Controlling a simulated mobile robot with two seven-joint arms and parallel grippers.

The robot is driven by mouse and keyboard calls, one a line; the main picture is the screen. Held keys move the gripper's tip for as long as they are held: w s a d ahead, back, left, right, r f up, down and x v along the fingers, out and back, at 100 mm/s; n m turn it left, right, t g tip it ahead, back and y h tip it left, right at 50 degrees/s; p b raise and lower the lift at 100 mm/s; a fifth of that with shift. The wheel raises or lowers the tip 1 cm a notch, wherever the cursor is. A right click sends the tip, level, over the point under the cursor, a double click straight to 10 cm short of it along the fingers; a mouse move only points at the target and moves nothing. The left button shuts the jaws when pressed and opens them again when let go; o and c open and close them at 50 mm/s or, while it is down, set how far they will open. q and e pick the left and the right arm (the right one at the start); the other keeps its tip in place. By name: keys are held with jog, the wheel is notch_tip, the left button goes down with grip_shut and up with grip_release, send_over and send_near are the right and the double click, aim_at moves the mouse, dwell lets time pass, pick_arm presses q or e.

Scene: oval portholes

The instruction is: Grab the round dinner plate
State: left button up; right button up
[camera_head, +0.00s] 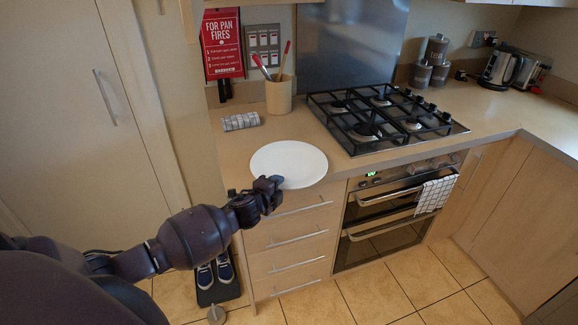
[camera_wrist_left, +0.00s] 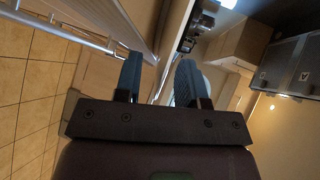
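The round dinner plate (camera_head: 289,160) is white and lies flat on the wooden counter near its front edge, left of the hob. My left gripper (camera_head: 272,184) is at the plate's near-left rim, by the counter's front edge. In the head view it covers a small part of that rim, and I cannot tell whether it touches. In the left wrist view the two fingers of my left gripper (camera_wrist_left: 158,64) stand apart with a clear gap. A pale curved shape shows behind the right-hand finger; I cannot be sure it is the plate. My right gripper is not in view.
Drawers with bar handles (camera_head: 300,238) are below the counter edge. A pair of shoes (camera_head: 215,272) is on the floor.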

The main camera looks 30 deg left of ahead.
pick_arm(q)
grip_shut()
jog(key=shift+r, duration=0.2)
